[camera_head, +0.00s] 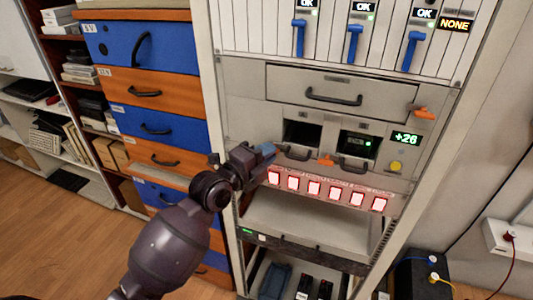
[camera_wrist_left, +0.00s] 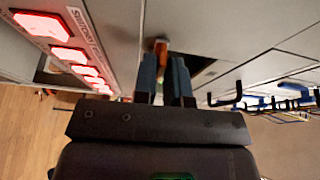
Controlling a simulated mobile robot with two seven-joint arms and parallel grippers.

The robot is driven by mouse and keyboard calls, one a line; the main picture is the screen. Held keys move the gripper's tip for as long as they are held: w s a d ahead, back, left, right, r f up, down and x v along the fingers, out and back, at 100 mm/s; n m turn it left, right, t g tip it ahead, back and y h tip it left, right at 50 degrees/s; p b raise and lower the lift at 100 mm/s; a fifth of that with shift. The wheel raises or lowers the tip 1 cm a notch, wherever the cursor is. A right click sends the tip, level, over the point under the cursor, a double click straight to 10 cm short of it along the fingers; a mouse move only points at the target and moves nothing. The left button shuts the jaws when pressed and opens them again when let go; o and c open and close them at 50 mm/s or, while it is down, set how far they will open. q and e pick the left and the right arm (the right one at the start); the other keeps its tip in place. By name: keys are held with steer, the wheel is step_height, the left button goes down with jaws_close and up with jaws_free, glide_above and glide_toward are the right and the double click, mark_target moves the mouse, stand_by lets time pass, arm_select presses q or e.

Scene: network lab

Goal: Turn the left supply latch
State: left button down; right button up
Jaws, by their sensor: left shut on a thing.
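My left gripper (camera_head: 266,153) reaches from the left to the rack front, beside the left bay (camera_head: 302,133). In the left wrist view its two blue fingers (camera_wrist_left: 163,82) are shut on the orange left supply latch (camera_wrist_left: 161,46), whose end shows between and just past the fingertips. In the head view the gripper hides this latch. A second orange latch (camera_head: 326,159) sits between the left bay and the right bay (camera_head: 359,145), lying roughly sideways. How far the held latch is turned cannot be told. My right gripper is not in view.
A row of red-lit buttons (camera_head: 314,188) runs just below the bays, close under my gripper. Black handles (camera_head: 352,166) stick out nearby. Above is a drawer (camera_head: 340,90) with another orange latch (camera_head: 424,113). Blue and orange drawers (camera_head: 150,87) stand left.

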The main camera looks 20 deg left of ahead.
arm_select(q)
steer(key=shift+f+n, duration=0.1)
steer(key=shift+n, duration=0.2)
steer(key=n+t+y, duration=0.2)
steer(key=n, duration=0.5)
steer(key=n+t+y, duration=0.2)
steer(key=n, duration=0.5)
steer(key=n+t+y, duration=0.2)
steer(key=n, duration=0.5)
steer(key=shift+d+f, duration=0.25)
steer(key=shift+d, duration=0.05)
steer(key=shift+n+y, duration=0.3)
steer(key=shift+n, duration=0.3)
steer(key=c, duration=1.2)
jaws_free()
steer(key=shift+s, duration=0.1)
